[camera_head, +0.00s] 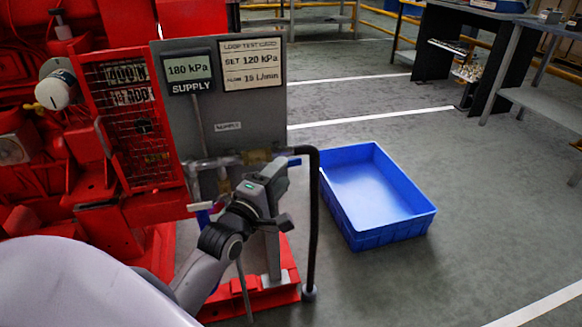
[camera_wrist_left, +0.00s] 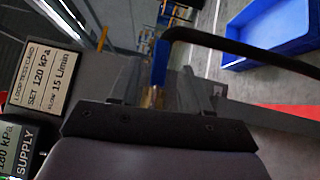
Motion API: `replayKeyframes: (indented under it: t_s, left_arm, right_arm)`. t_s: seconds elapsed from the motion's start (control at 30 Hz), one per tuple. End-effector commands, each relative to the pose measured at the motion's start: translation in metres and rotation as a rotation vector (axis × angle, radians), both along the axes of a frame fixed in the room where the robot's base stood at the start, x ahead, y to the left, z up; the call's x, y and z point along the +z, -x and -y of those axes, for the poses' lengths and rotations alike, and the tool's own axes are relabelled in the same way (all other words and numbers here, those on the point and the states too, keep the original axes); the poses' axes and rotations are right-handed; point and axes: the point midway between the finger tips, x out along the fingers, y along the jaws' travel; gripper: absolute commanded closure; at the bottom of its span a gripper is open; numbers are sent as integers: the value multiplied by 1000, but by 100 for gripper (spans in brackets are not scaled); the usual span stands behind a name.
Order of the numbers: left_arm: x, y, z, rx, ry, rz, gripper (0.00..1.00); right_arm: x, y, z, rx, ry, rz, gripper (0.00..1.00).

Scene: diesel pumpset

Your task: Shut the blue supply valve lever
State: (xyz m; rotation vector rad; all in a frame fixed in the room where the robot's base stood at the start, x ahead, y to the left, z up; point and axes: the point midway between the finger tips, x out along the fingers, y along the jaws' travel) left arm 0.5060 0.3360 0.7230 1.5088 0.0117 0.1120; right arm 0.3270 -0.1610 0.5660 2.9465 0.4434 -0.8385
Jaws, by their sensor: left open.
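The blue lever (camera_head: 294,162) sticks out to the right from the brass valve (camera_head: 257,157) on the pipe below the grey panel. In the left wrist view the blue lever (camera_wrist_left: 160,62) shows between my open fingers, with brass (camera_wrist_left: 152,97) behind it. My left gripper (camera_head: 275,175) is open just in front of and below the valve and hides part of it. I cannot tell whether the fingers touch the lever. The grey panel (camera_head: 256,108) carries a supply gauge (camera_head: 188,68) reading 180 kPa. My right gripper is not in view.
A black hose (camera_head: 314,220) curves down close to the right of the lever. Another blue handle (camera_head: 203,216) sits lower left on the pipework. The red pumpset (camera_head: 90,210) fills the left. A blue crate (camera_head: 390,232) stands on the floor at right, with clear floor around it.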

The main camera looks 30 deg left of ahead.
Motion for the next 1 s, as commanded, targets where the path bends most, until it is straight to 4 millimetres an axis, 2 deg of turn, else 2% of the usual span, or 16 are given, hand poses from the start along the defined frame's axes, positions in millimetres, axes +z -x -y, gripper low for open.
replayKeyframes:
  t_s: [0.2,0.4,0.8,0.83,0.97,1.0]
  left_arm:
    - [1,-29,-2,-1,-2,2,53]
    - [2,-47,-4,-1,-3,-1,53]
    - [3,-53,-4,-1,-3,-2,53]
    - [3,-53,-4,-1,-3,-2,56]
    - [3,-53,-4,-1,-3,-2,99]
    - [3,-53,-4,-1,-3,-2,100]
  right_arm:
    - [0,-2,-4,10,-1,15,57]
    - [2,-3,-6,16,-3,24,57]
    - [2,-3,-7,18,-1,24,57]
    - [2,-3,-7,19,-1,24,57]
    - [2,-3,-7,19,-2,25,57]
    - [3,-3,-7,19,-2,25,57]
